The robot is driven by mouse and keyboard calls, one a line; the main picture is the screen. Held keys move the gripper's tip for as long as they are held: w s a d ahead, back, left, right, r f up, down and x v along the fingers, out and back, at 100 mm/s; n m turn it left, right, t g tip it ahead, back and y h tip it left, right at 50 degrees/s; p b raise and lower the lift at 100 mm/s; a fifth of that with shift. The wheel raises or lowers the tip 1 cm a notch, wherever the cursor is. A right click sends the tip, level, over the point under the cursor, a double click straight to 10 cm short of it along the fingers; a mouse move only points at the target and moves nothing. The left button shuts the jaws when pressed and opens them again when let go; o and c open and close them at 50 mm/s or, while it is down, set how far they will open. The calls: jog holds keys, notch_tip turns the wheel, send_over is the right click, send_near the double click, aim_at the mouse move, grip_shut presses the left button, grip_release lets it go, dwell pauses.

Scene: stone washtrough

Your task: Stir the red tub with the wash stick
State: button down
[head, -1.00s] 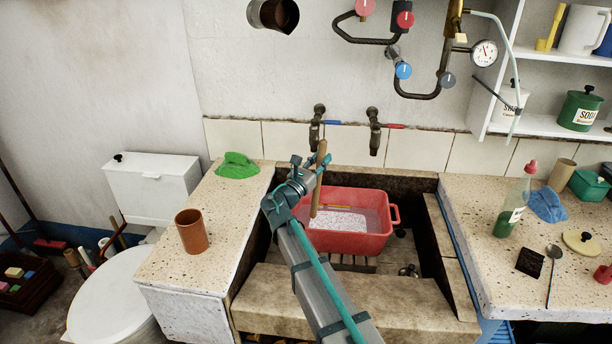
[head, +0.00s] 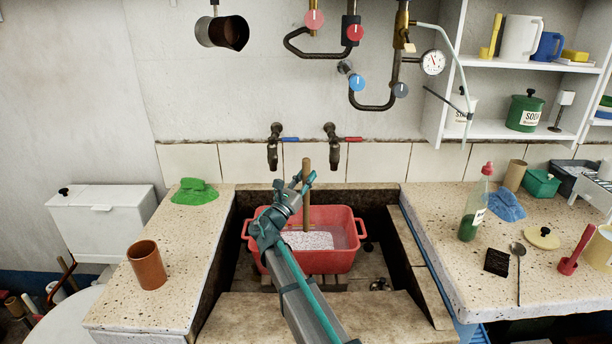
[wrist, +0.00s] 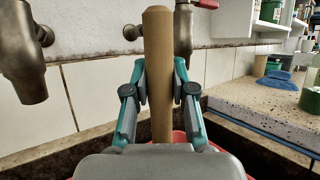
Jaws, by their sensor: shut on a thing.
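The red tub (head: 336,262) sits in the stone trough, below the two taps. It holds greyish water with a pale speckled patch at the surface. My gripper (head: 303,184) is shut on the stick; the wrist view shows both teal-and-grey fingers pressed on the stick (wrist: 158,70). In the wrist view only a sliver of the tub shows.
Two taps (head: 274,148) (head: 332,148) stand on the wall close behind the stick. The trough's stone walls surround the tub. A brown cup (head: 147,265) and green cloth (head: 195,191) lie on the left counter; a bottle (head: 474,209) and blue cloth (head: 507,205) on the right.

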aim_at(304, 214)
jog(key=shift+f+b, duration=3.05)
jog(key=shift+f, duration=3.45)
